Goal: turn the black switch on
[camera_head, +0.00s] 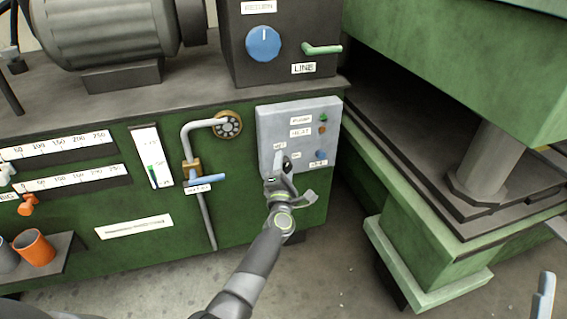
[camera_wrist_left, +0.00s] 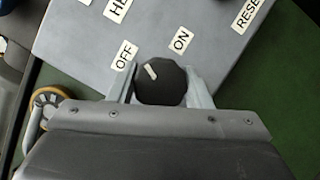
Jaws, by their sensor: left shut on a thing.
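The black switch (camera_wrist_left: 160,84) is a round knob with a white pointer mark, on a grey panel (camera_head: 272,125). In the left wrist view its mark leans up and left, toward the OFF label (camera_wrist_left: 123,55). The ON label (camera_wrist_left: 181,40) lies up and right of the knob. My left gripper (camera_wrist_left: 160,86) is shut on the knob, one finger on each side. In the head view my left gripper (camera_head: 281,163) reaches the panel's lower left and mostly hides the switch. A pale piece at the lower right edge appears to be part of my right gripper (camera_head: 544,296); its jaws do not show clearly.
The panel also carries a green, an orange and a blue button (camera_head: 321,155). A pipe with a blue-handled valve (camera_head: 206,180) stands left of it. A blue dial (camera_head: 263,43) and a green lever (camera_head: 322,49) sit above. A green press (camera_head: 430,220) stands right, across a floor gap.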

